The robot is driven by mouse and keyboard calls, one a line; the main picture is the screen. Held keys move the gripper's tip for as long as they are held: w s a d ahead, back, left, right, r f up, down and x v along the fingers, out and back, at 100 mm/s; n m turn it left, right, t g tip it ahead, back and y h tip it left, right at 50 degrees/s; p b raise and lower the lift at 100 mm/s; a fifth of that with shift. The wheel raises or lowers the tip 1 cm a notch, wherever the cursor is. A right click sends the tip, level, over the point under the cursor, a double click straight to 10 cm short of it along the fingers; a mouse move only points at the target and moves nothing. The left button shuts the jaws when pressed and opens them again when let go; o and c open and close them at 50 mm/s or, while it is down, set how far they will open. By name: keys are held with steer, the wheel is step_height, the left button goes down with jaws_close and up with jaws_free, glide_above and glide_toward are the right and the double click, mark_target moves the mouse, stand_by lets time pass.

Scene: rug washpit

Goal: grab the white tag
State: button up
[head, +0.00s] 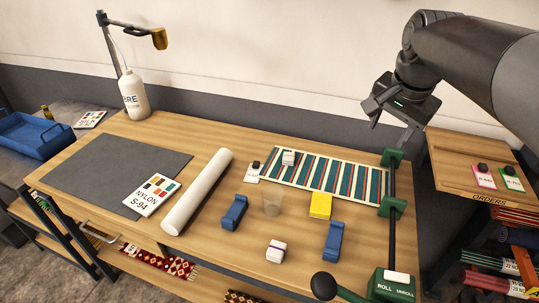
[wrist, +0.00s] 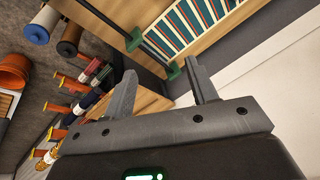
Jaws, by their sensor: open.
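The white tag (head: 251,177) lies on the wooden table at the left end of a striped rug strip (head: 325,178), with a small black knob-like piece on it. My gripper (head: 388,126) is raised at the upper right, above the right end of the strip and well apart from the tag. In the wrist view my gripper (wrist: 163,72) has its two fingers spread with nothing between them. The strip shows in the wrist view (wrist: 190,28), but the tag does not.
A green-ended roller (head: 392,190) stands at the strip's right end. A clear cup (head: 272,203), yellow block (head: 320,205), blue holders (head: 234,212) and white roll (head: 197,192) are near the tag. Pink (head: 484,178) and green (head: 511,180) tags lie on the orders board.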

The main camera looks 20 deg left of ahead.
steer(key=w+a+m+g, duration=0.1)
steer(key=w+a+m, duration=0.2)
steer(key=w+a, duration=0.65)
steer(key=m+g, duration=0.3)
steer(key=m, duration=0.5)
glide_above(255, 163)
step_height(255, 163, down, 24)
steer(key=shift+h, duration=0.4)
steer(key=shift+f, duration=5.1)
steer(key=shift+c, duration=0.4)
steer(key=c, duration=1)
steer(key=shift+o, duration=0.2)
steer(key=shift+r, duration=0.1)
